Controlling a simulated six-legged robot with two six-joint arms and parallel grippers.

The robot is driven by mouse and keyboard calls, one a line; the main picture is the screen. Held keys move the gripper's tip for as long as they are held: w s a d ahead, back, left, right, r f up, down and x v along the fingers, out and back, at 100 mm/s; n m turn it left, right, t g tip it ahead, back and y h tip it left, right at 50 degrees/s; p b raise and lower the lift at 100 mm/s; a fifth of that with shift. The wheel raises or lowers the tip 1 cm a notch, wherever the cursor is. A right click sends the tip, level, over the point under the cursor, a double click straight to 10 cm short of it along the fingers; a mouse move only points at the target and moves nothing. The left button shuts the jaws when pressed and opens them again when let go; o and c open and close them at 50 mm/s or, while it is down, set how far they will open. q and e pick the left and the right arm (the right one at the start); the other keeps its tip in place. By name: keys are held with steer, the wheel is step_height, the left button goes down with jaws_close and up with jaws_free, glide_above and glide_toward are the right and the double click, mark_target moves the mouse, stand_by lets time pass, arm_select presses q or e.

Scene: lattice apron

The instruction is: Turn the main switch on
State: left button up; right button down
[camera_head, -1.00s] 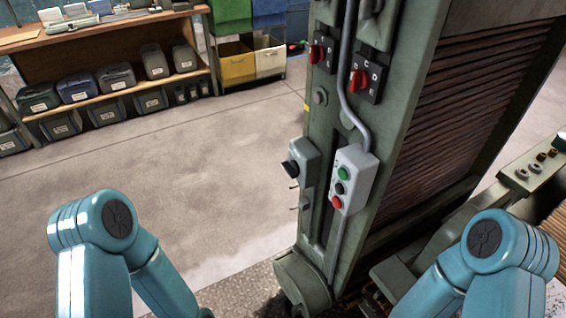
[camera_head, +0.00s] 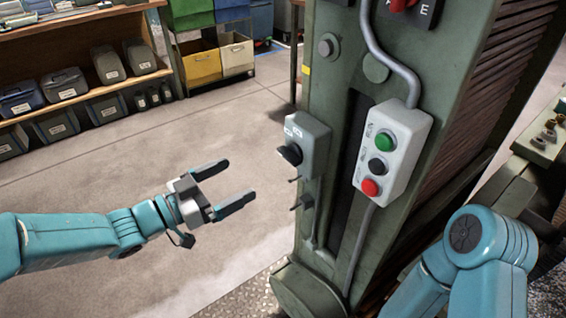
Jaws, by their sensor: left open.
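A grey switch box with a black rotary knob, which looks like the main switch (camera_head: 291,153), is mounted on the left side of the green machine column (camera_head: 340,75). The exact setting of its knob is too small to read. My left gripper (camera_head: 236,184) is open and empty, left of the switch box and a little lower in the picture, with its fingers pointing right. A visible gap lies between the fingertips and the knob. My right arm shows at the lower right, but its gripper is out of view.
A light grey button box (camera_head: 394,150) with green, black and red buttons hangs right of the switch. A grey conduit (camera_head: 385,50) runs above it. Small levers (camera_head: 302,202) stick out below the switch. Shelves with bins (camera_head: 75,80) stand at back left; floor between is clear.

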mark_target(285, 157)
arm_select(q)
steer(key=b+x, duration=0.1)
steer(key=x, duration=1.2)
steer(key=shift+d+f, duration=0.1)
steer(key=c, duration=1.1)
